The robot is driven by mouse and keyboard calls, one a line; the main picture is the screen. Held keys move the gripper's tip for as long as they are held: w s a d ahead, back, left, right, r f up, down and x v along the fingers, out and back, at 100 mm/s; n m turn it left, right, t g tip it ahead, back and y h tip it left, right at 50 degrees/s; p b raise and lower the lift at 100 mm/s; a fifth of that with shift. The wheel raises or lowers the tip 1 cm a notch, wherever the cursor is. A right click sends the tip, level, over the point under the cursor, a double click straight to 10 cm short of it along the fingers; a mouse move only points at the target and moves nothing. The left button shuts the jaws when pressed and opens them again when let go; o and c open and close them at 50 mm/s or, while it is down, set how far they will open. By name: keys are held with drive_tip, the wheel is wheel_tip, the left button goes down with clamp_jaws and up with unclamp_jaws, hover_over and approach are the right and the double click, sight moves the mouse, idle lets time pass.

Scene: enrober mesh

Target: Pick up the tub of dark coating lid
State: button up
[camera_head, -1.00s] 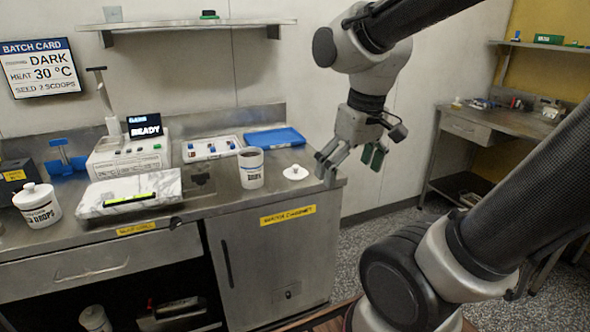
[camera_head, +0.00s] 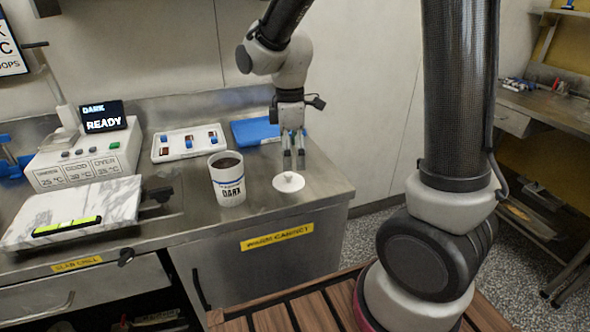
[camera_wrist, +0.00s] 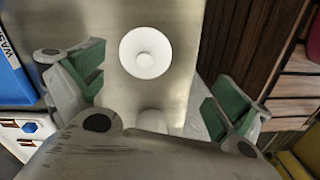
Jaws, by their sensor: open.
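The lid (camera_head: 288,181) is a white round disc with a small knob on top, lying on the steel counter. It also shows in the wrist view (camera_wrist: 146,52), near the top middle. The tub of dark coating (camera_head: 228,180) is a white cup labelled DARK, standing open beside the lid on its left, with dark contents. My gripper (camera_head: 294,160) points down above and a little behind the lid. In the wrist view the green-padded fingers (camera_wrist: 155,95) are spread wide and hold nothing. The lid lies between and beyond them.
A tray with small coloured parts (camera_head: 190,143) and a blue tray (camera_head: 255,131) lie behind the tub. A machine with a READY screen (camera_head: 103,117) and a marble slab (camera_head: 75,214) stand to the left. The counter's right end is clear around the lid.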

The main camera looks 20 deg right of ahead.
sight(289, 174)
drive_tip(key=shift+w+d+r+n, duration=0.1)
drive_tip(key=shift+w+r+n, duration=0.05)
drive_tip(key=shift+w+n, duration=0.7)
drive_tip(key=shift+n, duration=0.55)
drive_tip(key=f, duration=0.7)
drive_tip(key=shift+w+a+f, duration=0.15)
drive_tip(key=shift+a+f, duration=0.1)
drive_tip(key=shift+f, duration=0.15)
drive_tip(key=c, duration=1.8)
drive_tip(key=shift+c, duration=0.6)
